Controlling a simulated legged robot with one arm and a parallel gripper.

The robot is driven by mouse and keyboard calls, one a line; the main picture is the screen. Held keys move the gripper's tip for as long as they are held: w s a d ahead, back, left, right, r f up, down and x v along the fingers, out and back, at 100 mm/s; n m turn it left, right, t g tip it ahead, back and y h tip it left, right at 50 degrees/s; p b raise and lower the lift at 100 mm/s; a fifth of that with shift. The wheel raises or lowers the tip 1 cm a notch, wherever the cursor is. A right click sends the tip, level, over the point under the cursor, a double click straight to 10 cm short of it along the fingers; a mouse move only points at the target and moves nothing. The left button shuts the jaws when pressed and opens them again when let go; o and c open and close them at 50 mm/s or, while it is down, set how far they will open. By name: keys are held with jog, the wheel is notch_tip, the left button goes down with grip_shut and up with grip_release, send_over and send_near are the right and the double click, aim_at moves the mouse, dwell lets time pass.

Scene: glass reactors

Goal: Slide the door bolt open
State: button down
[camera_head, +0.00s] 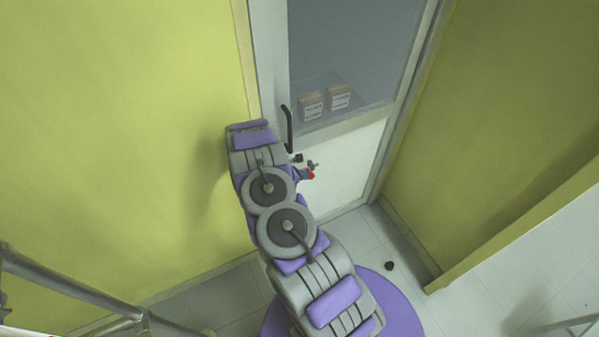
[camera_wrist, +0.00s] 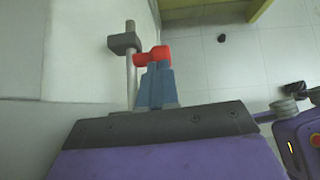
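The white door (camera_head: 345,160) has a grey window and a black handle (camera_head: 287,128). The door bolt (camera_head: 313,164) sits below that handle. In the wrist view the bolt is a metal rod (camera_wrist: 131,75) with a dark bracket (camera_wrist: 120,44) near its far end. A red piece (camera_wrist: 153,56), which looks like the bolt's knob, lies beside the rod. My gripper (camera_wrist: 158,72) has its blue fingertips at this red piece, seemingly touching it. One finger appears to hide the other, so the gap between them does not show. The gripper also shows in the head view (camera_head: 307,175), small and partly behind my arm.
Yellow walls stand left (camera_head: 110,130) and right (camera_head: 480,140) of the doorway. Two small boxes (camera_head: 325,100) show through the window. A small dark round object (camera_head: 389,266) lies on the tiled floor. A metal rail (camera_head: 70,292) crosses the lower left. The floor right of my arm is mostly clear.

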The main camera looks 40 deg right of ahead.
jog(key=shift+s+d+f+p, duration=0.15)
jog(key=shift+s+d+p, duration=0.15)
jog(key=shift+d+p, duration=0.4)
jog(key=shift+s+d+f+p, duration=0.1)
jog(key=shift+s+d+p, duration=0.15)
jog(key=shift+d+p, duration=0.45)
jog(key=shift+a, duration=0.2)
jog(key=a+f+p+v, duration=0.1)
jog(key=v, duration=1.2)
jog(key=shift+w+a+p, duration=0.25)
jog(key=shift+w+p, duration=0.05)
jog(key=shift+p, duration=0.1)
